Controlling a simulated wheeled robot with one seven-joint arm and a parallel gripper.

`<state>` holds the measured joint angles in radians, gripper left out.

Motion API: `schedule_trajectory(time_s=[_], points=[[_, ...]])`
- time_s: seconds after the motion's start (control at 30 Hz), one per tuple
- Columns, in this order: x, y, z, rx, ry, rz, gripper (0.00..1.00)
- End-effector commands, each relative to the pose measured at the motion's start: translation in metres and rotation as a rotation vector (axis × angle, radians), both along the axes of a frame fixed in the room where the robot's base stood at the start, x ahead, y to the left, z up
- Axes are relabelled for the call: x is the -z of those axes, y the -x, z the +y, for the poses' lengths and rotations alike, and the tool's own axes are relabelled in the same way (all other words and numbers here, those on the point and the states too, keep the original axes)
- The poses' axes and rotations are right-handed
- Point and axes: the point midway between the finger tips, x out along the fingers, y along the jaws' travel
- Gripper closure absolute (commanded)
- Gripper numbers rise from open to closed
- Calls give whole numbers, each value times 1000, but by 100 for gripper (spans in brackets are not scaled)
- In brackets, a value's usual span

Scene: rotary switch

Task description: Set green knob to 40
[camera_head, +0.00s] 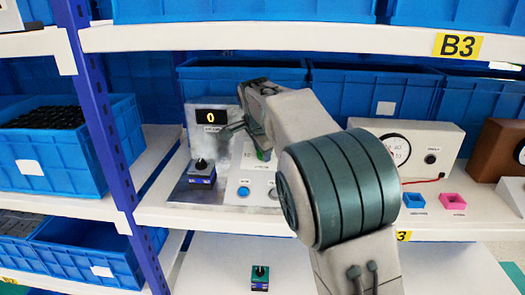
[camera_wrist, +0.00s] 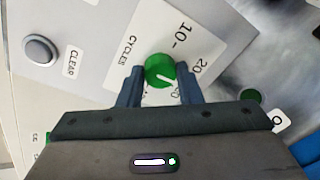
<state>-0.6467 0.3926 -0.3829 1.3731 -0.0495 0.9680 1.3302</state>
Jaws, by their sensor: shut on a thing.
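A small display (camera_head: 211,117) reads 0.
A grey button (camera_wrist: 40,49) labelled CLEAR is on the panel. A blue button (camera_head: 244,191) is low on the device. A small block with a black knob (camera_head: 202,173) stands to the left. A blue post (camera_head: 100,115) and the upper shelf (camera_head: 300,38) bound the space.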

Motion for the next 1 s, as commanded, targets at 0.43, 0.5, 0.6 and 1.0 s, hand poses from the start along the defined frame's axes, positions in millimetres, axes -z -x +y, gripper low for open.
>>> schedule_trajectory(time_s=[0.43, 0.5, 0.6, 1.0], points=[[-1, -1, 2, 391, -160, -8, 91], [-2, -1, 2, 452, -185, -9, 91], [-2, -1, 2, 540, -220, -11, 91], [-3, -2, 3, 891, -363, -15, 91]])
